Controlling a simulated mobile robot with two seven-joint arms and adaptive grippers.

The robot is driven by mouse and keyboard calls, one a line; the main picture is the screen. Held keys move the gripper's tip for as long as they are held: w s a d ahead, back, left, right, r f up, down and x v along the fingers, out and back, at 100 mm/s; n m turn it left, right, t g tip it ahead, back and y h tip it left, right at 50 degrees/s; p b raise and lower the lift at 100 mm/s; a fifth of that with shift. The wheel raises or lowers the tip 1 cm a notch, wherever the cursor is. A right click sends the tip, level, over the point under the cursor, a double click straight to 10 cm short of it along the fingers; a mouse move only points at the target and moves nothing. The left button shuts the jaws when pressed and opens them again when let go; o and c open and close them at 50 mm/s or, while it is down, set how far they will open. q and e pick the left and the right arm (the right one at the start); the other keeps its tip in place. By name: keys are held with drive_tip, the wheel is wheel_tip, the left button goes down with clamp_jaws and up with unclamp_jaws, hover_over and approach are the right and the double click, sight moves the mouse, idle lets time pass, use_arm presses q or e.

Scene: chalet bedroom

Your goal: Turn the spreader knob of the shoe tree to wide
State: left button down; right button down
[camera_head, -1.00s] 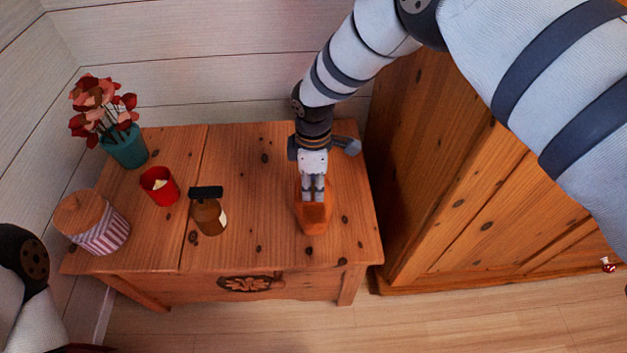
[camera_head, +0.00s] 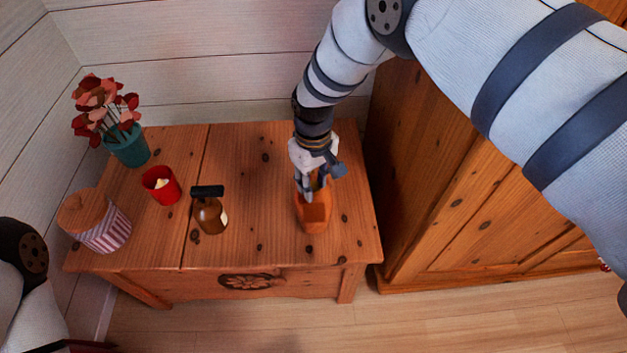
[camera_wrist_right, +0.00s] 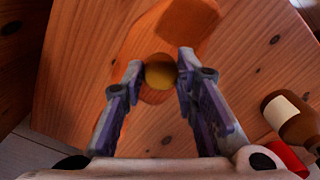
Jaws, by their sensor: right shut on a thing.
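The shoe tree (camera_head: 315,218) is an orange wooden block lying on the wooden chest, right of its middle. In the right wrist view the shoe tree (camera_wrist_right: 170,32) lies beyond my fingers, with its round brass knob (camera_wrist_right: 161,72) at the near end. My right gripper (camera_head: 309,191) comes down from above onto the far end of the shoe tree. In the wrist view the right gripper (camera_wrist_right: 160,78) has a finger on each side of the knob and is shut on it. The knob's setting cannot be read. My left gripper is out of view; only part of that arm shows.
On the chest (camera_head: 255,245) stand a brown bottle (camera_head: 208,216), a red candle cup (camera_head: 161,186), a striped jar (camera_head: 108,236) and a teal flower vase (camera_head: 128,147). A tall wooden wardrobe (camera_head: 430,200) stands close on the right. The chest between bottle and shoe tree is clear.

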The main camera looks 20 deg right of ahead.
sight(313, 186)
drive_tip(key=shift+m, duration=1.1)
drive_tip(key=c, duration=1.2)
unclamp_jaws()
drive_tip(key=shift+c, duration=0.2)
wheel_tip(313, 186, up, 12)
